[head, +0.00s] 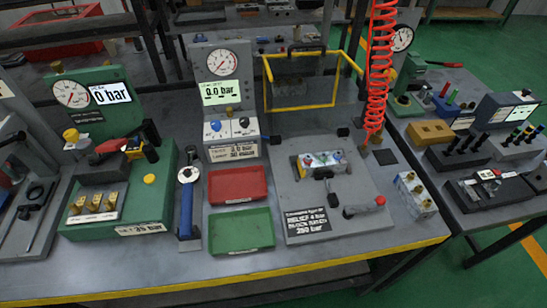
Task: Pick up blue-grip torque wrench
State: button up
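A torque wrench with a blue grip (186,213) lies on the grey bench, between the green test station on its left and the red and green trays on its right. Its round grey head points to the back and the blue grip points to the front edge. Nothing visible covers it. My gripper is not in view.
A red tray (237,185) and a green tray (241,230) lie close to the right. The green station (120,205) stands close to the left. A fixture plate (345,210), a yellow frame (312,108) and a hanging red coiled hose (379,70) are further right.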

aim_at(187, 195)
jog(key=u, duration=1.05)
